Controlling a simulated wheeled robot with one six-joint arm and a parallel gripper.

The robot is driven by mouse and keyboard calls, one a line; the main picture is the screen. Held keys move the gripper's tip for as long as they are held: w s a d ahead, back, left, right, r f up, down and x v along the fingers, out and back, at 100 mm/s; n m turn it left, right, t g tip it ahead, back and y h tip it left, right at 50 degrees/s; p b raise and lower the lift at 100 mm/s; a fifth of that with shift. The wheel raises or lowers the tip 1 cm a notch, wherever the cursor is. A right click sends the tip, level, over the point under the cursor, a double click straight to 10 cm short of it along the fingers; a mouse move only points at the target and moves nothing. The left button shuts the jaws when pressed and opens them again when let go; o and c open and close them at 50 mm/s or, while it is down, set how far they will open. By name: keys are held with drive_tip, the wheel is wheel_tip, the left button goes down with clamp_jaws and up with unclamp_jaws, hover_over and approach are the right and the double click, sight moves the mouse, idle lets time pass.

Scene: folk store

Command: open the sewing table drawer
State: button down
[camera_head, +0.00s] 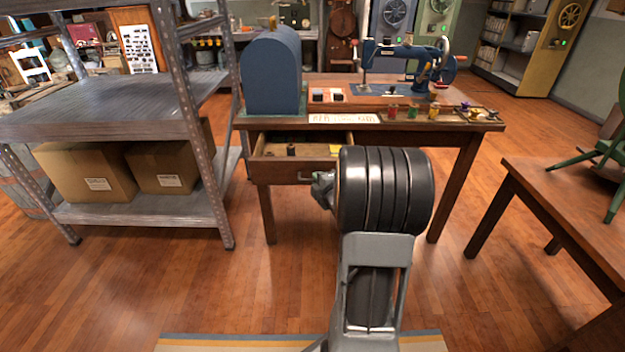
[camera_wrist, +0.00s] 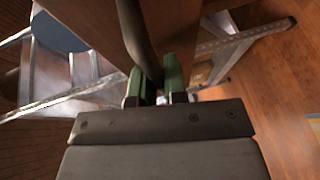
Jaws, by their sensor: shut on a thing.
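The wooden sewing table (camera_head: 475,125) carries a blue sewing machine (camera_head: 405,62) on its top. Its drawer (camera_head: 300,172) is pulled out at the left side of the front, and small items show inside. The drawer's right part is hidden behind my arm in the head view. In the wrist view, the dark drawer handle (camera_wrist: 140,38) runs between the two green fingers of my gripper (camera_wrist: 158,80). My gripper is shut on the handle. In the head view only a small part of my gripper shows left of my dark wrist, in front of the drawer.
A metal shelf (camera_head: 110,108) with cardboard boxes (camera_head: 88,172) stands close on the left. Another wooden table (camera_head: 565,190) with a green chair-like object (camera_head: 600,150) is at the right. Wooden floor is clear between the tables and in front of the drawer.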

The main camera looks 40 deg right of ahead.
drive_tip(key=shift+s+a, duration=0.1)
drive_tip(key=shift+a, duration=0.1)
drive_tip(key=c, duration=1.5)
unclamp_jaws()
drive_tip(key=shift+o, duration=0.2)
drive_tip(key=shift+d, duration=0.1)
drive_tip(key=b+v, duration=0.6)
drive_tip(key=v, duration=0.7)
drive_tip(key=shift+s, duration=0.35)
